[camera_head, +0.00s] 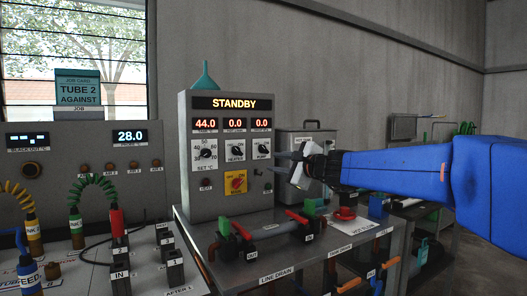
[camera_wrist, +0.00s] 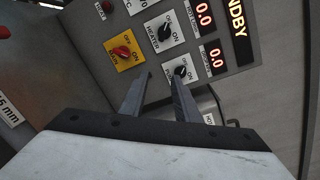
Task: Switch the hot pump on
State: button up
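The grey control unit (camera_head: 222,195) stands on the bench with a lit STANDBY display (camera_head: 233,103). The rightmost of its three black knobs, the pump knob (camera_head: 262,148), sits on a white plate under a readout of 0.0. In the wrist view the pump knob (camera_wrist: 181,73) shows near the right fingertip; its pointer is too small to read surely. My gripper (camera_head: 278,159) is in front of the panel's right side, just right of and below the pump knob. In the wrist view my gripper (camera_wrist: 161,75) is open, its fingers apart with nothing between them.
The heater knob (camera_head: 236,152) is just left of the pump knob. A yellow plate with a red rotary switch (camera_head: 237,183) is below. Red and green valve handles stand on the bench in front. A grey box (camera_head: 308,143) stands behind my gripper.

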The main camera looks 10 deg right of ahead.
aim_at(265, 150)
jog(key=w+m, duration=0.1)
jog(key=w, duration=0.3)
jog(key=w+r+m+t, duration=0.1)
jog(key=w, duration=0.4)
jog(key=w+r+m+h, duration=0.1)
jog(key=w, duration=0.4)
jog(key=shift+a+r+m, duration=0.15)
jog(key=shift+a+m, duration=0.05)
jog(key=shift+m, duration=0.1)
grip_shut()
dwell(1.2)
